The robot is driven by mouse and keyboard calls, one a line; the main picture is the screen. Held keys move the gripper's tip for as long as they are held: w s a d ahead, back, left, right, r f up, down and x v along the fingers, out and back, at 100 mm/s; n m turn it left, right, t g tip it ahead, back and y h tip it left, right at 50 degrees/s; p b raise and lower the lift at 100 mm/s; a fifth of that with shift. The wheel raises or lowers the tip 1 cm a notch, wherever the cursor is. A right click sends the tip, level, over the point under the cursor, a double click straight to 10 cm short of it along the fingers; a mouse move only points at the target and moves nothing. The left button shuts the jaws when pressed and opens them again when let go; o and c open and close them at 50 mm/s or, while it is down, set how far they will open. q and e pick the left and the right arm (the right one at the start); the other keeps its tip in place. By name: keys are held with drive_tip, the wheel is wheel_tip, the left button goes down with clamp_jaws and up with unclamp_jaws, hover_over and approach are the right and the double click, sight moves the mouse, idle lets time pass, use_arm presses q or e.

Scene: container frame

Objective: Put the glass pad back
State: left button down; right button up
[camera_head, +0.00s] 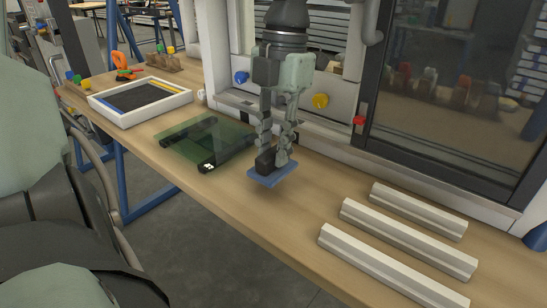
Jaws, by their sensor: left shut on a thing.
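My left gripper (278,150) points down at the middle of the picture. It is shut on the black handle of a blue flat pad (272,176), which seems to be the glass pad. The pad is held level at or just above the wooden table; I cannot tell whether it touches. A greenish see-through glass pane (205,135) with black parts at its edges lies on the table, just left of the gripper. My right gripper is not in view.
A white-rimmed tray (180,100) with a dark inside stands at the back left of the wooden table (240,205). Three white profile bars (408,225) lie at the right. A large framed window unit (365,120) stands behind. The table between pad and bars is clear.

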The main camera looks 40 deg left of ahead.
sight(274, 150)
use_arm(q)
wheel_tip(274, 150, down, 3)
drive_tip(key=shift+r, duration=0.15)
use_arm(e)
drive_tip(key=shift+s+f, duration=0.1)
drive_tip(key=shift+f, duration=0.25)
use_arm(q)
drive_tip(key=shift+f, duration=0.2)
drive_tip(key=c, duration=1.3)
unclamp_jaws()
drive_tip(key=shift+c, duration=0.2)
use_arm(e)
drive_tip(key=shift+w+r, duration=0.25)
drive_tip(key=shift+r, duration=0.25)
use_arm(q)
drive_tip(key=shift+r, duration=0.1)
